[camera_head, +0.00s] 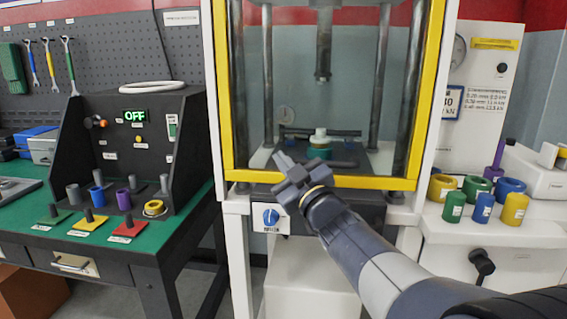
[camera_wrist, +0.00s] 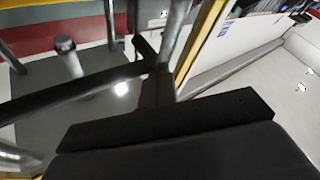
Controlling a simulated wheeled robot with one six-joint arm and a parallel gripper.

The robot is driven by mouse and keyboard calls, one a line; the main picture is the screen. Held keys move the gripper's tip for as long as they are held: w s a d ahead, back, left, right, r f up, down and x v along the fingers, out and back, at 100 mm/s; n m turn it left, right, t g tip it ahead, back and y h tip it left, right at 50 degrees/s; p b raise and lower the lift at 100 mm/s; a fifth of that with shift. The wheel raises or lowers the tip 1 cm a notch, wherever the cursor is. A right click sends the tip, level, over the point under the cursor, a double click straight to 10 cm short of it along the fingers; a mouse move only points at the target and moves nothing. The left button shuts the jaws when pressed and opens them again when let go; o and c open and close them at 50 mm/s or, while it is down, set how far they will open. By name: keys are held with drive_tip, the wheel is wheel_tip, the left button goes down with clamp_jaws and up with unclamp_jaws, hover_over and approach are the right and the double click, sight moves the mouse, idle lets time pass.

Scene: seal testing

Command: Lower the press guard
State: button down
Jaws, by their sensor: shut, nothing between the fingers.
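The press guard (camera_head: 320,182) is a clear panel in a yellow frame across the front of the press. Its lower bar is level, just above the dark press base, and its top runs out of the picture. My gripper (camera_head: 283,161) is shut and empty in front of the guard's lower left part, overlapping the lower bar. I cannot tell whether it touches the bar. In the wrist view my dark gripper (camera_wrist: 160,60) fills the middle, with a yellow frame edge (camera_wrist: 200,45) beside it.
Inside the press, a teal and white part (camera_head: 319,148) sits below the ram (camera_head: 323,60). A blue knob (camera_head: 271,217) is on the press front. A green-topped bench (camera_head: 190,222) stands at left, and a white counter with coloured rings (camera_head: 441,187) at right.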

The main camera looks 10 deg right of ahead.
drive_tip(key=shift+f, duration=0.15)
drive_tip(key=s+d+p, duration=0.1)
drive_tip(key=s+p, duration=0.1)
drive_tip(key=s, duration=0.7)
drive_tip(key=shift+s+d+r, duration=0.2)
drive_tip(key=shift+r, duration=0.25)
drive_tip(key=shift+w, duration=0.1)
drive_tip(key=w+a+b, duration=0.1)
drive_tip(key=w, duration=0.8)
drive_tip(key=shift+w+a+f+b, duration=0.15)
drive_tip(key=shift+f+b, duration=0.25)
